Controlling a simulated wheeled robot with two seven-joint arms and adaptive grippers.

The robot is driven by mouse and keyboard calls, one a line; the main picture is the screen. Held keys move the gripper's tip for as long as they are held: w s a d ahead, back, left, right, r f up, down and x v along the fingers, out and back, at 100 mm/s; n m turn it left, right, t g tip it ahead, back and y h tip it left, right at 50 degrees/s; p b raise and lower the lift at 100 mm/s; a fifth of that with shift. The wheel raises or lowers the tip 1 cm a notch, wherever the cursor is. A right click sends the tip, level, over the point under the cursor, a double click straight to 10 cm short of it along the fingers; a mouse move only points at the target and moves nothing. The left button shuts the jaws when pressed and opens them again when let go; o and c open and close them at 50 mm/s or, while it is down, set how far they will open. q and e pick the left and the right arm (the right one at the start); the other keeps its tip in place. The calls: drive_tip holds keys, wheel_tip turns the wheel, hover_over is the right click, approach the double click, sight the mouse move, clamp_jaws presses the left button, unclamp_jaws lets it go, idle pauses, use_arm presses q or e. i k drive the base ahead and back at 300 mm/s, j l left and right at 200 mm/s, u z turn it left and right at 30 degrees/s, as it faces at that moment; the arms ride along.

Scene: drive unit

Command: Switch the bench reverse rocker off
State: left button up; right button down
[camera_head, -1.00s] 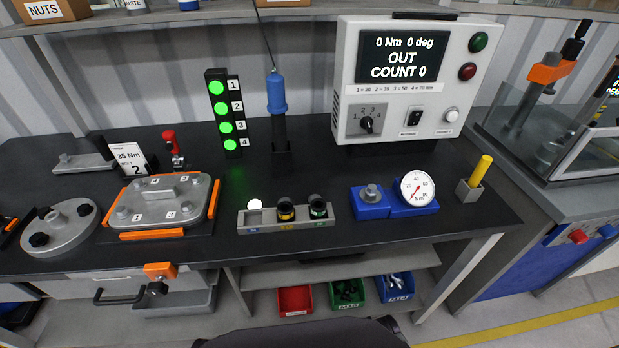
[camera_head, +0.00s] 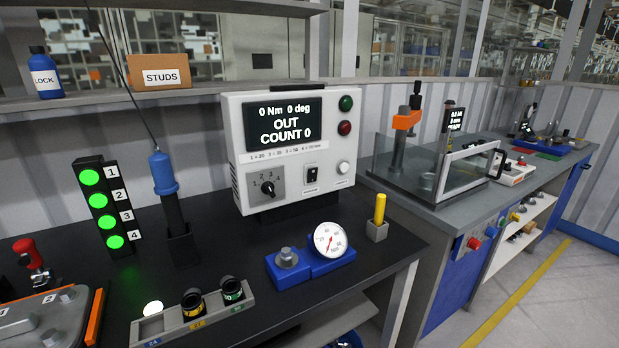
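The white control box (camera_head: 288,150) stands at the back of the black bench. Its dark screen (camera_head: 284,123) reads "0 Nm 0 deg OUT COUNT 0". A small black rocker switch (camera_head: 312,174) sits low on its front, between the numbered rotary knob (camera_head: 268,188) and a round white button (camera_head: 343,167). The label under the rocker is too small to read, and I cannot tell which way the rocker is tilted. A green lamp (camera_head: 345,103) and a red one (camera_head: 345,127) are at the box's upper right. Neither of my grippers shows in the head view.
On the bench are a blue driver (camera_head: 163,174) in its stand, a lit green light column (camera_head: 105,205), a socket tray (camera_head: 190,318), a dial gauge (camera_head: 329,239) and a yellow peg (camera_head: 380,209). A clear-walled test station (camera_head: 440,165) stands right.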

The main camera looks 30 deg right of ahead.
sight(312, 173)
drive_tip(key=l+z, duration=0.35)
drive_tip(key=i+l+z, duration=0.1)
drive_tip(key=z, duration=0.3)
drive_tip(key=i+l+z, duration=0.15)
drive_tip(key=l+z, duration=0.2)
